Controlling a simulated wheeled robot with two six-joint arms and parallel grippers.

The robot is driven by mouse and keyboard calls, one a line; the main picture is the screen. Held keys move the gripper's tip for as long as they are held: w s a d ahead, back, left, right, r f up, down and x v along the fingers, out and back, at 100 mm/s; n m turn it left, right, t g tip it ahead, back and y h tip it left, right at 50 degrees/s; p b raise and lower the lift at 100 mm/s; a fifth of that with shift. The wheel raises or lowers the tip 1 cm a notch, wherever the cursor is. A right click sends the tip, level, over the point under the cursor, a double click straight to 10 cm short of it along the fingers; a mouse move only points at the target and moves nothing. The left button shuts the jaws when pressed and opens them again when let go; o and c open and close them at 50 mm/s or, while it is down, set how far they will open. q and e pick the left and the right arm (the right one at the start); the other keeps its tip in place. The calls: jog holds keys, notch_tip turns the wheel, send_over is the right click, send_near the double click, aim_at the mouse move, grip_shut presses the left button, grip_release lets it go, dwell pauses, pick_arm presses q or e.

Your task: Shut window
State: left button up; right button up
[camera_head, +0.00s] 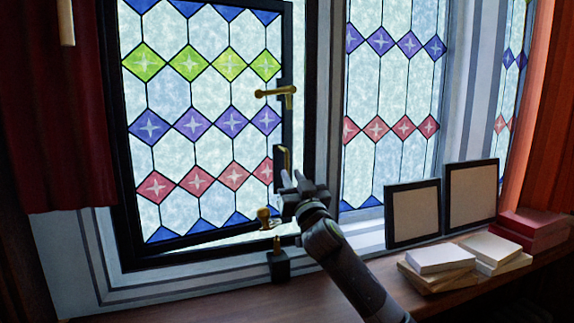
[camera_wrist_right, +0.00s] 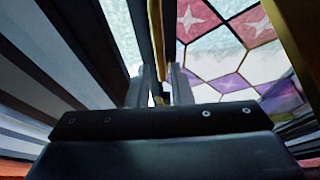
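The stained-glass window (camera_head: 202,150) is a black-framed sash with green, purple and red diamonds. It stands ajar, with a bright gap along its lower and right edges. A brass lever handle (camera_head: 277,92) is at its upper right, and a brass pull (camera_head: 283,160) is lower on the same edge. My right gripper (camera_head: 293,180) is at this edge, just below the pull. In the right wrist view, a brass bar (camera_wrist_right: 156,40) runs down toward the space between its parted fingers (camera_wrist_right: 158,88); contact is unclear. My left gripper is out of view.
A brass stay (camera_head: 264,218) and a black block (camera_head: 278,262) are at the sill below the window. Two framed panels (camera_head: 471,195), books (camera_head: 440,258) and red boxes (camera_head: 530,230) stand on the right. A red curtain (camera_head: 55,110) hangs on the left.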

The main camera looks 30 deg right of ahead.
aim_at(288, 170)
jog(key=p+x, duration=0.1)
jog(key=x, duration=0.2)
jog(key=shift+w+f, duration=0.15)
jog(key=shift+w, duration=0.05)
jog(key=shift+w+d+p, duration=0.15)
jog(key=shift+w+p, duration=0.2)
jog(key=shift+w, duration=0.25)
grip_shut()
